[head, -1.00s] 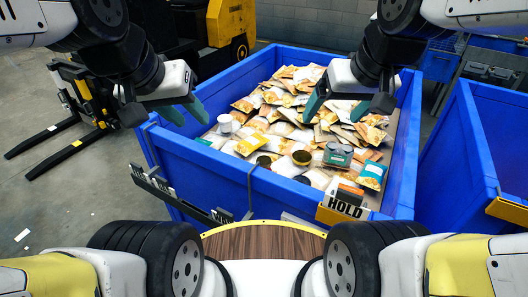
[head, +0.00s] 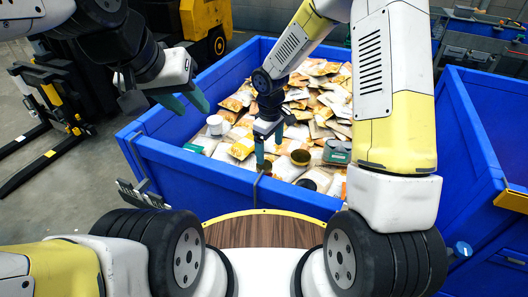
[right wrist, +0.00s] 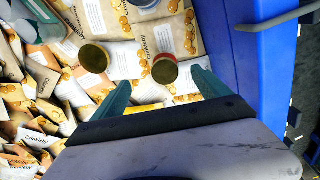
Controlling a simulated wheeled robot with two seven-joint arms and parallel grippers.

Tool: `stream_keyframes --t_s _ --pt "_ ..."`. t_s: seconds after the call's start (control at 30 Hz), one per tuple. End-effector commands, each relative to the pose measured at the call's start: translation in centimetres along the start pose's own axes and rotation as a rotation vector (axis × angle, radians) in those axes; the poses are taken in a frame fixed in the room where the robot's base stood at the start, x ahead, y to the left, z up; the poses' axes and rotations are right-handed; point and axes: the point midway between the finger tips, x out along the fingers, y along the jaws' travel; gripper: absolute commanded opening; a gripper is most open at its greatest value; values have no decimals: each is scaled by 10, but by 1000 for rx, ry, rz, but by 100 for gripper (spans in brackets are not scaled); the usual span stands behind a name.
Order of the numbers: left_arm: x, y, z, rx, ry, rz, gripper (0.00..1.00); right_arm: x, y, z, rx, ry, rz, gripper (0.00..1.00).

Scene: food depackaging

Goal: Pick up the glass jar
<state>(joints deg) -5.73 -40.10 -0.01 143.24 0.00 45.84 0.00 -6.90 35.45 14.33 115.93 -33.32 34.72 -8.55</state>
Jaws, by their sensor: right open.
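Two round gold lids show in the right wrist view: one with a reddish-brown rim (right wrist: 165,69) and one with a dark rim (right wrist: 94,57). They look like jar or can tops, and I cannot tell which is the glass jar. A dark-rimmed round top (head: 300,157) shows in the head view. My right gripper (head: 268,148) is open, low over the packages near the bin's front wall. Its fingertips lie either side of the reddish-rimmed lid in the right wrist view, with nothing gripped. My left gripper (head: 185,103) is open and empty above the bin's left wall.
The blue bin (head: 178,160) holds many packets, a white tub (head: 214,124) and a teal container (head: 337,150). Its front wall is close beside my right gripper. A second blue bin (head: 490,150) stands at the right. A pallet truck (head: 50,120) stands at the left.

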Motion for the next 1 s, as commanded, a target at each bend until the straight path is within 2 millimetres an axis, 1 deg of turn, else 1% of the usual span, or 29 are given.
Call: stream_keyframes --t_s 0.03,0.13,0.3,0.57,0.8,0.9,1.0 --pt "0 0 0 0 0 0 36 15 -5 -5 -26 -8 -16 86" --pt "0 0 0 0 0 0 36 34 -11 -12 -64 -14 -33 86" --pt "0 0 0 0 0 0 36 51 -16 -16 -90 -18 -45 86" --pt "0 0 0 0 0 0 36 79 -16 -15 -90 -18 -45 86" --pt "0 0 0 0 0 0 36 114 -14 -13 -90 -19 -45 86" --pt "0 0 0 0 0 0 36 122 -14 -13 -89 -18 -44 86" --pt "0 0 0 0 0 0 36 124 -14 -13 -88 -18 -43 86"
